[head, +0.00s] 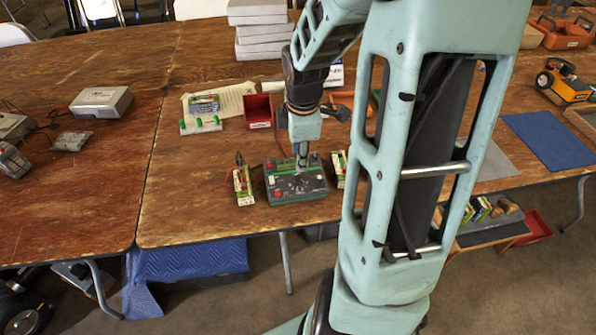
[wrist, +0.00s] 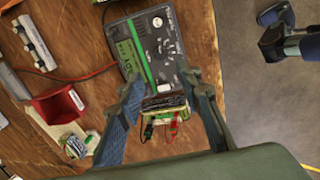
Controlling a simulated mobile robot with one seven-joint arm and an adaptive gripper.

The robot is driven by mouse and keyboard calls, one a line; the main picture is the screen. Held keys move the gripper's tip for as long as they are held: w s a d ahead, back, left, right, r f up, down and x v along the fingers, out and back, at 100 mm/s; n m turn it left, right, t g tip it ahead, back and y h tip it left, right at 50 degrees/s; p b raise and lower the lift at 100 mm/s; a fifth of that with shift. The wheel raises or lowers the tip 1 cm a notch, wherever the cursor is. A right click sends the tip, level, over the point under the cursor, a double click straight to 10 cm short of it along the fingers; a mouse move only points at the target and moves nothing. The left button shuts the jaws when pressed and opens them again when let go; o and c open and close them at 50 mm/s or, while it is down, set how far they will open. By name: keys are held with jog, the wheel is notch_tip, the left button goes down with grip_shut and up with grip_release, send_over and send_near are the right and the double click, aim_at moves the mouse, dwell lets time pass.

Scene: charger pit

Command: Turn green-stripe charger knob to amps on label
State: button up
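The dark charger (head: 297,187) sits near the table's front edge. In the wrist view the charger (wrist: 152,27) has a green stripe, a lit green display and a round white mark. Small light controls sit right of the stripe; I cannot tell the knob or its setting clearly. My gripper (head: 302,164) points down over the charger's back middle. In the wrist view my gripper (wrist: 163,82) has its two fingers wide apart with nothing held. A battery unit (head: 243,185) with red and black clips stands left of the charger; it shows between the fingers (wrist: 166,104). Label text is unreadable.
Another battery unit (head: 338,167) stands close to the charger's right, partly behind my arm. A red bin (head: 258,111) and a tray with green-topped items (head: 200,125) lie farther back. A red cable (wrist: 85,74) runs from the charger.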

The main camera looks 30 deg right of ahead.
aim_at(298, 179)
jog(key=f+b, duration=0.1)
jog(key=f, duration=0.2)
jog(key=w+f, duration=0.1)
jog(key=f, duration=0.3)
jog(key=f+b, duration=0.1)
jog(key=f, duration=0.2)
jog(key=shift+w+d+f+b, duration=0.25)
jog(key=shift+w+b, duration=0.05)
jog(key=shift+w, duration=0.1)
jog(key=shift+c, duration=0.7)
grip_shut()
